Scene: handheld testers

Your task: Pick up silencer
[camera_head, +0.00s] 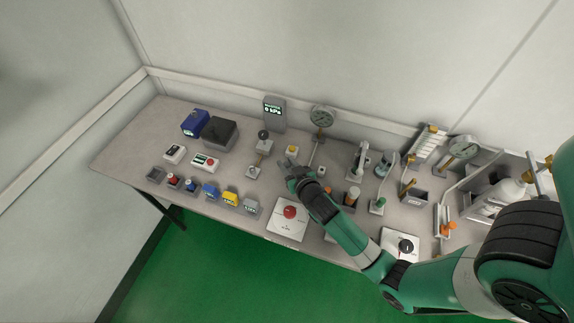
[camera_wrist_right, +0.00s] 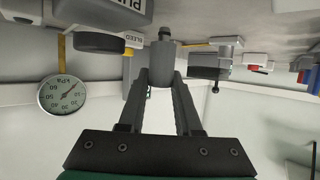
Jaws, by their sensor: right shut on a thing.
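The silencer looks like a small grey cylinder (camera_wrist_right: 161,68) with a narrower dark end, seen in the right wrist view between my fingertips. My right gripper (camera_wrist_right: 161,80) is shut on it, one finger on each side of its body. In the head view my right gripper (camera_head: 286,165) is over the middle of the table, and the silencer is too small to make out there. I cannot tell whether it touches the table. My left gripper is not in view.
A red-button box (camera_head: 289,212) stands in front of my right gripper, and a yellow-topped box (camera_head: 292,150) just behind it. A gauge (camera_head: 322,117) and a kPa display (camera_head: 274,110) stand at the back. Stands and testers crowd the right; small boxes line the left front.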

